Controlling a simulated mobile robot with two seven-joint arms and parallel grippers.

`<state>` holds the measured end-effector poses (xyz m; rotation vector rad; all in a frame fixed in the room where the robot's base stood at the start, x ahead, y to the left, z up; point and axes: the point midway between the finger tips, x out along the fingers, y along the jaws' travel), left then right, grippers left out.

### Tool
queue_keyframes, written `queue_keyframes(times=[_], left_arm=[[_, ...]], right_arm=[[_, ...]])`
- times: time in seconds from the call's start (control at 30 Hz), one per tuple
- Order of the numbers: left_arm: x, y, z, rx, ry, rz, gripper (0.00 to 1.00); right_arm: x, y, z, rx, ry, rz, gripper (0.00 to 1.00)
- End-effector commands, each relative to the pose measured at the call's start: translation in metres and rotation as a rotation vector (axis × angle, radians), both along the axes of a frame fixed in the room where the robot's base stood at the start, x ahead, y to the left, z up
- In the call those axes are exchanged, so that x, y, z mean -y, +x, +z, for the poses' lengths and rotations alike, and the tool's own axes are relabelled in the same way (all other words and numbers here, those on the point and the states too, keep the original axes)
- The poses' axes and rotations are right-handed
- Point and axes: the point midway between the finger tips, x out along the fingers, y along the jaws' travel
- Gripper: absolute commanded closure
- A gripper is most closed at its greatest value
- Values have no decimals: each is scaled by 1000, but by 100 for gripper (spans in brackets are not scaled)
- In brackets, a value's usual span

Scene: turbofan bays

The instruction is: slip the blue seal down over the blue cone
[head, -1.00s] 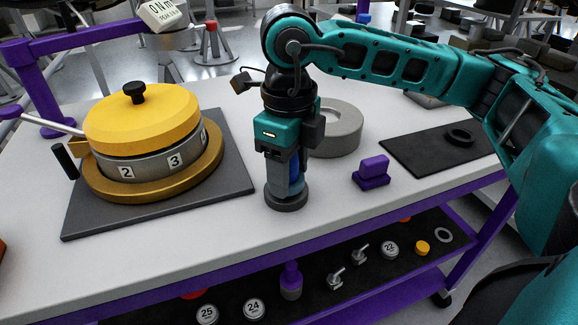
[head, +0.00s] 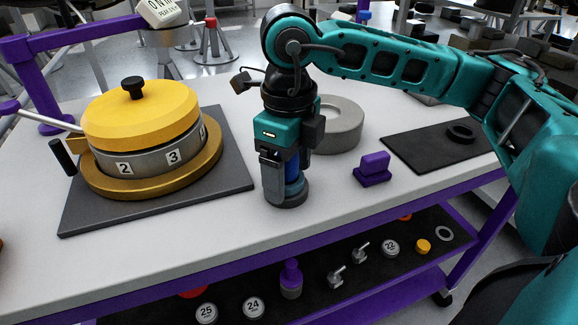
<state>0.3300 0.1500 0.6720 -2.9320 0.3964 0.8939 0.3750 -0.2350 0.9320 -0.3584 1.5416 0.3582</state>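The blue cone (head: 292,163) stands upright on a round dark grey base (head: 291,201) near the front edge of the white table. A lighter blue ring, which looks like the blue seal (head: 297,187), sits around the lower part of the cone, just above the base. My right gripper (head: 284,188) points straight down over the cone. One finger shows left of the cone, apart from the seal's visible side, and the gripper looks open. The other finger and the seal's left side are largely hidden. My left gripper is not in view.
A yellow-lidded drum (head: 142,125) stands on a dark mat (head: 235,185) at left. A grey ring block (head: 343,125) is behind the gripper. A purple block (head: 372,168) and a black mat (head: 415,158) lie at right. A lower shelf holds several small parts.

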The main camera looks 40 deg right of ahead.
Motion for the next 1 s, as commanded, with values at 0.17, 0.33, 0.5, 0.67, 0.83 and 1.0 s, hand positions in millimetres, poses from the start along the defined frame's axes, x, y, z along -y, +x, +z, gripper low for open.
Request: queue_keyframes(times=[0.17,0.33,0.5,0.67,0.83,1.0], left_arm=[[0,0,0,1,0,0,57],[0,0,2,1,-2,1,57],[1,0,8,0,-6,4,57],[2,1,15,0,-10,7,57],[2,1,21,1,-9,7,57],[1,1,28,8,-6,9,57]], right_arm=[[0,0,0,0,0,0,18],[0,0,5,1,0,0,18],[0,1,31,5,1,0,18],[-1,1,68,4,2,0,18],[-1,1,103,3,1,1,18],[0,0,124,2,0,0,18]])
